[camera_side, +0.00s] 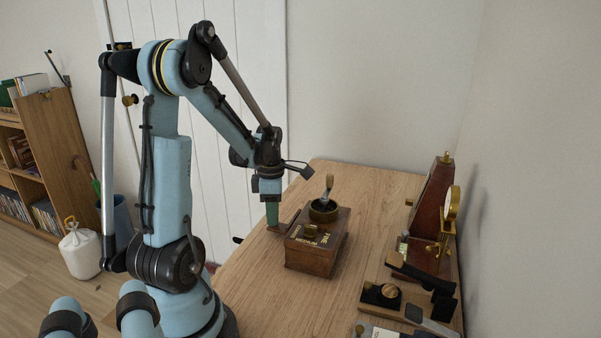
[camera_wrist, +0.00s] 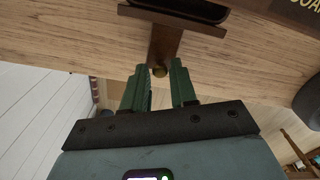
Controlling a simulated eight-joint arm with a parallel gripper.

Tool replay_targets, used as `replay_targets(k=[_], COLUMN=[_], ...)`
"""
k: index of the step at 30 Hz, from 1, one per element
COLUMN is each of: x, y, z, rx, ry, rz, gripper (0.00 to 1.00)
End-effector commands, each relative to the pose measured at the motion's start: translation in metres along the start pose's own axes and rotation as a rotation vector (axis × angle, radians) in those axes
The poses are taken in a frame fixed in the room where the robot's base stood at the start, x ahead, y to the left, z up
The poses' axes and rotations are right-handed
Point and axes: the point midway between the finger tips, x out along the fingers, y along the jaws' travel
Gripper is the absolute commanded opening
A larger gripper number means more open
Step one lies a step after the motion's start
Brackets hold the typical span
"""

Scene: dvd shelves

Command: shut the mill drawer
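The mill (camera_side: 317,258) is a brown wooden box with a dark round bowl and a crank on top, standing on the wooden table. Its drawer (camera_side: 277,227) sticks out on the left side, so it is open. In the wrist view the drawer (camera_wrist: 178,18) shows at the top with a dark hollow inside. My gripper (camera_side: 272,222) points down beside the drawer. Its green fingers (camera_wrist: 158,68) are apart, with the knob between their tips; I cannot tell whether they touch it.
A wooden metronome (camera_side: 432,205) and a brass stand (camera_side: 451,212) stand at the right of the table. A black and brass device (camera_side: 381,295) lies at the front right. The table (camera_side: 260,285) is clear left of and in front of the mill.

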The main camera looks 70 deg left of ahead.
Motion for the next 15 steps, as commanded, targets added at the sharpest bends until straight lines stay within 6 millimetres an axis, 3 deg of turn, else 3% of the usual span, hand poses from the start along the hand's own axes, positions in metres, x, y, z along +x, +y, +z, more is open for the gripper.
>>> replay_targets(k=[1, 5, 15], x=[-0.0001, -0.0002, -0.0003], y=[0.0000, 0.0000, -0.0008], z=[0.0000, 0.0000, 0.0019], rx=[0.000, 0.000, 0.001], ry=[0.000, 0.000, 0.000], rz=[0.000, 0.000, 0.000], gripper=[0.19, 0.00, 0.00])
